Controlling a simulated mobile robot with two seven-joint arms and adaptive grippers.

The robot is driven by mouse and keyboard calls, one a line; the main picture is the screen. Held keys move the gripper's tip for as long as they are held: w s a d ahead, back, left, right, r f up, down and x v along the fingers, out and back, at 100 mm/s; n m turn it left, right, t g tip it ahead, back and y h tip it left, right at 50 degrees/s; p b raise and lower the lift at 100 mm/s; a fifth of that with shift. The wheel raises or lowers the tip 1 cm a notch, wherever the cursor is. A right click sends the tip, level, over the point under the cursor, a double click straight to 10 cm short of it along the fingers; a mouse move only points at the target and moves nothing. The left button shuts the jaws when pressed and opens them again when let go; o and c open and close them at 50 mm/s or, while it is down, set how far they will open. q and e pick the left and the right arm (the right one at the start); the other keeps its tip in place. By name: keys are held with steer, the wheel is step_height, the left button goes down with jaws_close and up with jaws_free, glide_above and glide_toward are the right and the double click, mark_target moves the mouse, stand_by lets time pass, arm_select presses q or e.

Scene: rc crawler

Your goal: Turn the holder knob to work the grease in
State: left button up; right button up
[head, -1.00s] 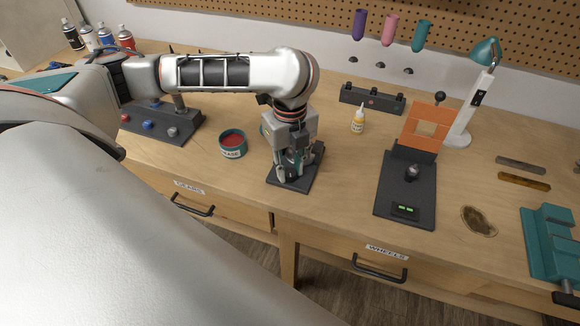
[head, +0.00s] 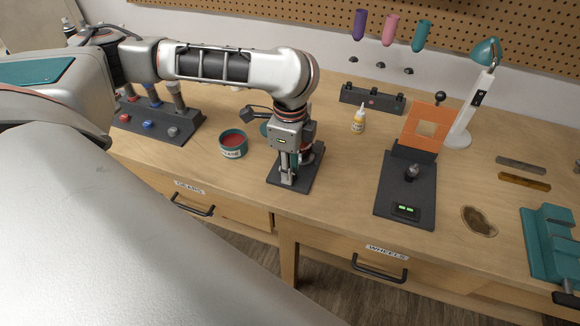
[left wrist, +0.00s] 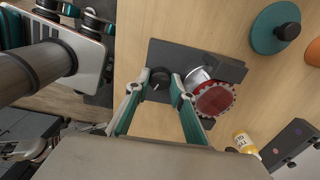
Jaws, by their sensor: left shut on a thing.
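The holder is a dark base plate (head: 310,178) on the bench near its front edge; it also shows in the left wrist view (left wrist: 165,52). Its black knob (left wrist: 159,77), with a pale mark on top, sits between the fingertips of my left gripper (left wrist: 156,86). In the head view my left gripper (head: 290,178) points down over the plate, shut on the knob and hiding it. A red toothed gear (left wrist: 214,99) with a silver part beside it is mounted on the holder, right of the fingers in the wrist view. My right gripper is not in view.
An open grease tin (head: 233,145) with red contents stands left of the holder. The bench between holder and stand is clear.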

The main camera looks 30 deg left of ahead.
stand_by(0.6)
arm_select(q)
steer(key=o, duration=1.1)
steer(key=shift+o, duration=0.2)
